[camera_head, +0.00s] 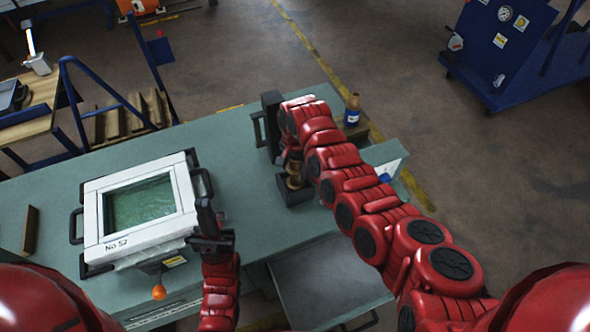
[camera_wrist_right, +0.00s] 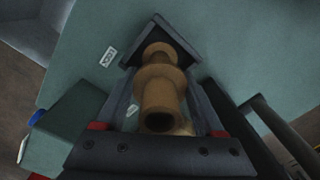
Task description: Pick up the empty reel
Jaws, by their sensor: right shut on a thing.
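The brown reel (camera_wrist_right: 160,90) shows in the right wrist view, bare of any winding, between the fingers of my right gripper (camera_wrist_right: 160,108). The right gripper is shut on it. In the head view the reel (camera_head: 294,178) is partly hidden by my right arm, above a black holder (camera_head: 295,196) on the workbench. I cannot tell whether the reel still touches the holder. My left gripper (camera_head: 210,228) is beside the right edge of the white frame, apart from the reel; its finger gap is not clear.
The white frame (camera_head: 92,215) with a green window sits at the left of the green workbench (camera_head: 240,195). A black upright (camera_head: 271,125) stands behind the right gripper. A grey shelf (camera_head: 325,285) juts out in front.

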